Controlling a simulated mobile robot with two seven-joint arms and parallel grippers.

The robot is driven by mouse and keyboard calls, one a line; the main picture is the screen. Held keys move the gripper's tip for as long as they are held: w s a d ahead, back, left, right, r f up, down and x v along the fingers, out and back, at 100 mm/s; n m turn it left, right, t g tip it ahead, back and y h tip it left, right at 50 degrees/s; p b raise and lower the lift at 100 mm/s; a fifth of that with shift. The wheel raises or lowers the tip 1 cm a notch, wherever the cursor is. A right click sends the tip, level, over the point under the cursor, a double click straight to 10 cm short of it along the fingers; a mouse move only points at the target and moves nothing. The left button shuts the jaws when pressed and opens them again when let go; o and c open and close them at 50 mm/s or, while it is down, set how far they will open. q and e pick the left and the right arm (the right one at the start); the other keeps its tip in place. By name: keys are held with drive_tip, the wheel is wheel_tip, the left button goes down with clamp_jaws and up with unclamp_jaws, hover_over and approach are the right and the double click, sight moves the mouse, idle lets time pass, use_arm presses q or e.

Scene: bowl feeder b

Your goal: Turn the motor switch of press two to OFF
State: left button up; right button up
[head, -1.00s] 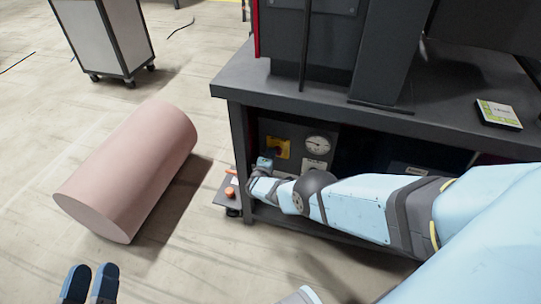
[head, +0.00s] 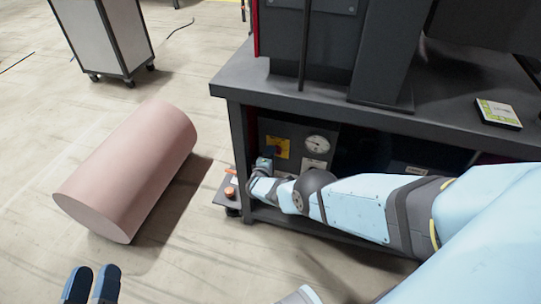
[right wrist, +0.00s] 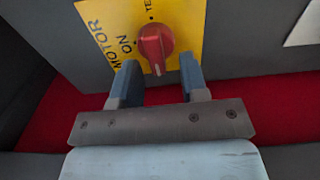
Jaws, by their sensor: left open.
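The motor switch is a red round knob (right wrist: 154,42) on a yellow plate marked MOTOR and ON in the right wrist view. Its white mark points down the picture, towards my gripper; no OFF mark is visible. My right gripper (right wrist: 158,70) is open, with one finger at each side of the knob's lower end; I cannot tell whether they touch it. In the head view, my right gripper (head: 266,161) is at the yellow plate (head: 283,151) under the press table and partly covers it. My left gripper (head: 91,284) is open and empty over the floor at bottom left.
The dark press table (head: 345,112) overhangs the switch panel, which also carries a round gauge (head: 317,144). A small low platform (head: 224,193) stands by the table's leg. A pink cylinder (head: 130,170) lies on the floor to the left. Floor between is clear.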

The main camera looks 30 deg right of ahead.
use_arm(q)
drive_tip(key=shift+a+f+g+y+p, duration=0.9)
drive_tip(key=shift+a+f+y+p, duration=0.65)
drive_tip(key=shift+p, duration=1.85)
use_arm(e)
drive_tip(key=v, duration=1.3)
drive_tip(key=shift+s+a, duration=0.25)
drive_tip(key=shift+s, duration=0.05)
